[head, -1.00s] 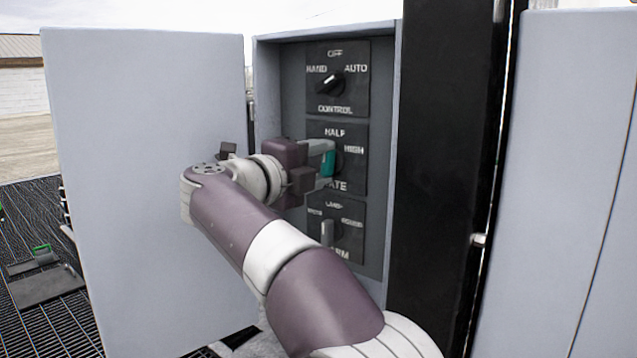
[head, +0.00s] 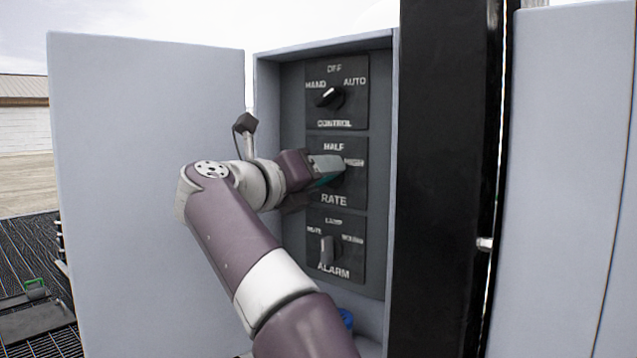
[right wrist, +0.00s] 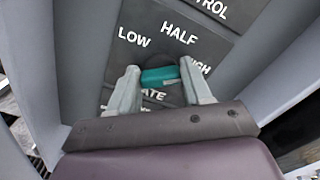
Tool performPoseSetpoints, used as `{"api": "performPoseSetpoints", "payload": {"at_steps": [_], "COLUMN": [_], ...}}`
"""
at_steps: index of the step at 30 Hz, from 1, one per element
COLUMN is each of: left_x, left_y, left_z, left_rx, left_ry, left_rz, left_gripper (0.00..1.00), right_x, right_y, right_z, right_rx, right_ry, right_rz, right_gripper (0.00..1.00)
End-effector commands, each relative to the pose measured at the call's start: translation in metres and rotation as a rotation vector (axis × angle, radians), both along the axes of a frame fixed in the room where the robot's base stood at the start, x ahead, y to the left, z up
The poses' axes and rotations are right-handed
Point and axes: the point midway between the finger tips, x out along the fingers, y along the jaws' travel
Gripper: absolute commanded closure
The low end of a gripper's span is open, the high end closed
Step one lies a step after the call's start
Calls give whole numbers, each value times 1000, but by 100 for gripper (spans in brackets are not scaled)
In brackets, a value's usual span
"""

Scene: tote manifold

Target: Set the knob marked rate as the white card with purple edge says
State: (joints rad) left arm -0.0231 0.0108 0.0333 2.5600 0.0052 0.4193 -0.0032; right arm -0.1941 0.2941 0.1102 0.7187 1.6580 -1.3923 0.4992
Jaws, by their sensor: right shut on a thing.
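The rate knob's dark plate (head: 335,200) is the middle one of three in the open grey cabinet. In the right wrist view its plate (right wrist: 185,97) reads LOW, HALF and a partly covered HIGH. My right gripper (head: 333,168) reaches in from the left and is shut on the rate knob. The white card with purple edge is not in view. My left gripper is not in view.
The control knob (head: 330,97) above points toward HAND. The alarm knob (head: 326,249) is close below. The open cabinet door (head: 150,130) stands to the left, behind my arm. A black post (head: 445,180) borders the cabinet on the right.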

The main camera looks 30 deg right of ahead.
Motion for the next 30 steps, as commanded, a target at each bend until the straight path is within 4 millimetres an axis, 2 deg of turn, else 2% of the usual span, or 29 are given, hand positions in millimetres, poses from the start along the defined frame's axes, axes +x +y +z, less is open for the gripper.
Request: {"api": "performPoseSetpoints", "payload": {"at_steps": [9, 24, 25, 26, 27, 30], "left_x": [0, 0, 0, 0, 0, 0], "left_y": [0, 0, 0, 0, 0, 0], "left_z": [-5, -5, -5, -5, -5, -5], "left_rx": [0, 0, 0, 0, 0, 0], "left_ry": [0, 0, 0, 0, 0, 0], "left_rz": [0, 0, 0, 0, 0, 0], "left_gripper": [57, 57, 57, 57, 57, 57], "right_x": [0, 0, 0, 0, -1, -1], "right_y": [0, 0, 0, 0, 0, 0], "right_z": [0, 1, 1, 1, 1, 1], "right_rx": [36, 43, 43, 42, 42, 42], "right_ry": [-86, -101, -101, -101, -101, -101], "right_rz": [0, 1, 1, 0, 0, 0], "right_gripper": [82, 82, 41, 32, 26, 26]}}
